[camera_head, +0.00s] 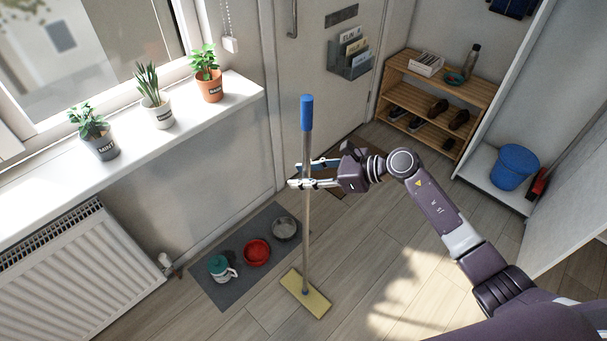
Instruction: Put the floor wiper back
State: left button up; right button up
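The floor wiper stands nearly upright near the middle of the view. It has a blue grip (306,112), a thin pole (306,235) and a flat yellow head (306,293) on the wooden floor. My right gripper (303,176) reaches in from the right at the upper part of the pole. Its two fingers lie on either side of the pole, below the blue grip, and look shut on it. My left gripper is not in view.
A grey mat (232,285) with a teal-topped jug (221,268), a red bowl (257,252) and a grey bowl (284,229) lies left of the wiper. A shoe rack (441,93) stands at the back. A blue bucket (514,166) sits in the white cabinet (481,163) at right.

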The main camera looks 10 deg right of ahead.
jog(key=shift+d+r, duration=0.1)
jog(key=b+v, duration=0.2)
jog(key=v, duration=1)
jog(key=shift+b, duration=0.35)
